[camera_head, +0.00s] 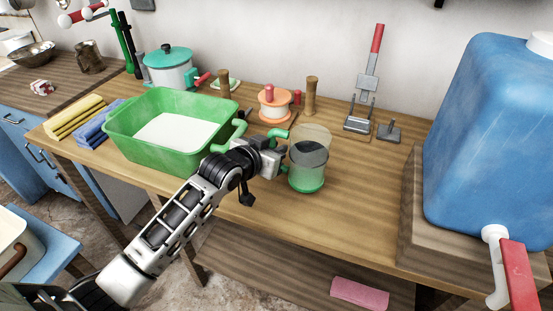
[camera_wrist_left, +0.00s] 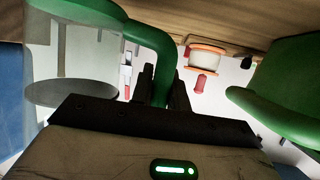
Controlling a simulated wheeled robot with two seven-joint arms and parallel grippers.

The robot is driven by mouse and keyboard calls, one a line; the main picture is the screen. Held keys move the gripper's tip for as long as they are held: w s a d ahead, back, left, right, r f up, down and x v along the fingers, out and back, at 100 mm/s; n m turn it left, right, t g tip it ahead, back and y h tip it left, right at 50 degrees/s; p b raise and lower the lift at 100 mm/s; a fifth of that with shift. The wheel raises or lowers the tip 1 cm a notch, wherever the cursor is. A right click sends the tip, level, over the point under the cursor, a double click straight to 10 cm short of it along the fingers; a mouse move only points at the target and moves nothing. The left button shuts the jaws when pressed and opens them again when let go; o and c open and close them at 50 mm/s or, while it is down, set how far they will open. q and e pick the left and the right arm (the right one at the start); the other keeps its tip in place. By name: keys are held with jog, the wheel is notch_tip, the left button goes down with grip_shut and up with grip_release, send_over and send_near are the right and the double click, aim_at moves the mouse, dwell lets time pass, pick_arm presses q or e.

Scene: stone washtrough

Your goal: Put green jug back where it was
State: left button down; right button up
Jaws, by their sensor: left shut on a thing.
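The green jug (camera_head: 307,174) has a clear body, a green base and a green handle, and it is upright over the front middle of the wooden table (camera_head: 365,205). My left gripper (camera_head: 277,149) is shut on the jug's handle, from the jug's left side. I cannot tell whether the base touches the tabletop. In the left wrist view the jug (camera_wrist_left: 75,68) fills the left side, and its handle (camera_wrist_left: 158,50) runs down between the fingers. My right gripper is not in view.
A green basin (camera_head: 160,150) stands just left of the gripper. Behind are an orange-rimmed container (camera_head: 272,107), a wooden grinder (camera_head: 311,95) and a teal-lidded pot (camera_head: 170,70). A big blue water tank (camera_head: 490,130) stands at the right. The tabletop right of the jug is clear.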

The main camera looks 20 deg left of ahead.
pick_arm(q)
jog(key=shift+w+d+f, duration=0.1)
jog(key=shift+w+f, duration=0.1)
jog(key=shift+f, duration=1.55)
jog(key=shift+f, duration=0.2)
jog(key=c, duration=1.4)
grip_release()
jog(key=shift+o, duration=0.2)
jog(key=shift+r, duration=0.2)
jog(key=v, duration=1.2)
jog(key=shift+p, duration=0.4)
